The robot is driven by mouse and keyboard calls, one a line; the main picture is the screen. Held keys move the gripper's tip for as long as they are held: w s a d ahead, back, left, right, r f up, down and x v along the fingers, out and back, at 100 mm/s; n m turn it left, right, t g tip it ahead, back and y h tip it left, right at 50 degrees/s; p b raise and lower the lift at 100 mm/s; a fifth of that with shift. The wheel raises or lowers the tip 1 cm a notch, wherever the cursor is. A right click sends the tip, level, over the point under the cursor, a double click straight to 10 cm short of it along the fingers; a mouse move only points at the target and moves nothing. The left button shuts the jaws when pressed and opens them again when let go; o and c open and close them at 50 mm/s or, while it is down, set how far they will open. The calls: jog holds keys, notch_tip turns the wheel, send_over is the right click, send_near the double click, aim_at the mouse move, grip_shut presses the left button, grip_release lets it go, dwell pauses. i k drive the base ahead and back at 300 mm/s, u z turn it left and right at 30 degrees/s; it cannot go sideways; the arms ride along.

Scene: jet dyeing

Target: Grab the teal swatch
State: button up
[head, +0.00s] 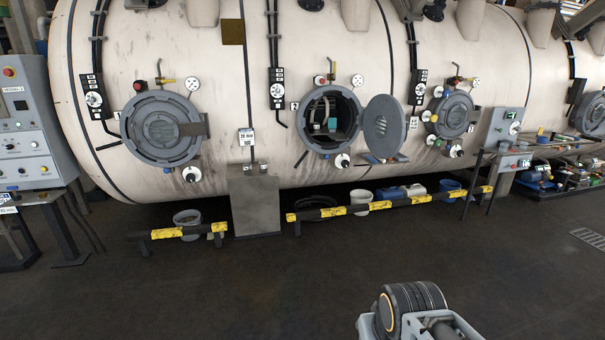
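A small teal patch (332,124), which may be the teal swatch, shows inside the open round port (357,112) in the middle of the large cream vessel. A pale grey-green piece is beside it. The inside of the port is dark, so I cannot tell how the patch is held or what it rests on. The port's round grey door (383,124) is swung open to the right. Part of my arm shows at the bottom right of the head view, well in front of the vessel. My gripper's fingers are not in view.
Closed round hatches (160,129) flank the open port. A black-and-yellow low rail (345,211) runs in front of the vessel, with buckets behind it. A grey box (255,205) stands left of the port. A control cabinet (25,125) is far left. The dark floor in front is clear.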

aim_at(331, 122)
jog(key=z, duration=0.35)
jog(key=i, duration=2.35)
jog(key=u, duration=0.45)
jog(key=i, duration=2.05)
jog(key=u, duration=0.5)
